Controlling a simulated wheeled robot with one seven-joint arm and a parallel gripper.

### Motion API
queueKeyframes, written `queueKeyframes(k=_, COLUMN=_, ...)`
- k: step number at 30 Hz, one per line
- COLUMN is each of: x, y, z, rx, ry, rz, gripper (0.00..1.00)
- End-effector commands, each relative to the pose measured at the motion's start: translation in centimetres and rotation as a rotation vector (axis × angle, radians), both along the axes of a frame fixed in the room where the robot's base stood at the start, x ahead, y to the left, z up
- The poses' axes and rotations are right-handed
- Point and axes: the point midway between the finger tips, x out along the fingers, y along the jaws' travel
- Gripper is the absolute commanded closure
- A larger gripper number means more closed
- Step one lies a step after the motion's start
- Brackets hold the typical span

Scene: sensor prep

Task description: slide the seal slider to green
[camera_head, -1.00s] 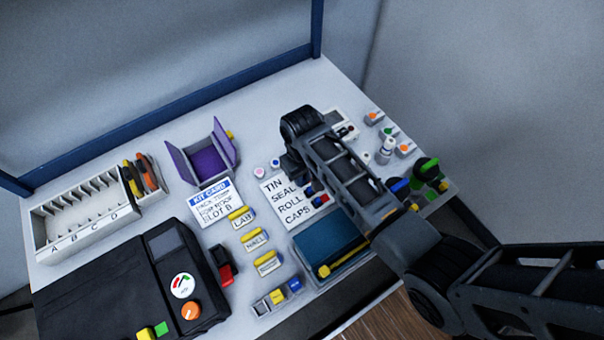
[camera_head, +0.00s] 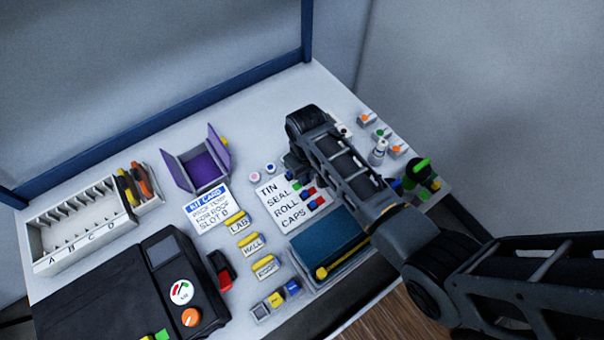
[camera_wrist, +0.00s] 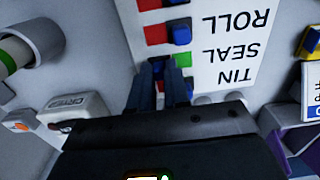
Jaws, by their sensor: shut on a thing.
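The slider panel (camera_head: 267,205) is a white plate lettered TIN, SEAL, ROLL, CAPS, with a slider row beside each label. It appears upside down in the wrist view (camera_wrist: 232,35). The ROLL knob (camera_wrist: 180,33) is blue, next to red. In the head view, my forearm covers the gripper's tips.
A blue tray (camera_head: 325,245) with a yellow-handled item lies in front of the panel. A purple box (camera_head: 203,170) stands to the left. A small white bottle (camera_head: 378,151) and several small blocks stand to the right. A black instrument case (camera_head: 90,300) fills the front left.

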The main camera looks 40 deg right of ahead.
Motion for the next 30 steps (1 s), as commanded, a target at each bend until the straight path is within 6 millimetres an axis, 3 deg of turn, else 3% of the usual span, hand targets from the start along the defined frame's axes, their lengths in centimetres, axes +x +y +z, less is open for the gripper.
queueKeyframes(k=1, x=0.0, y=-0.4, z=0.0, rx=-0.006, ry=-0.001, rz=-0.007, gripper=1.00)
queueKeyframes(k=2, x=0.0, y=-0.4, z=0.0, rx=-0.006, ry=-0.001, rz=-0.007, gripper=0.81)
queueKeyframes(k=9, x=0.0, y=-0.3, z=0.0, rx=-0.005, ry=-0.001, rz=-0.006, gripper=0.58)
queueKeyframes(k=19, x=0.1, y=-0.2, z=0.6, rx=-0.004, ry=-0.002, rz=-0.004, gripper=0.57)
queueKeyframes(k=30, x=0.1, y=-0.3, z=6.1, rx=-0.004, ry=-0.004, rz=-0.005, gripper=0.57)
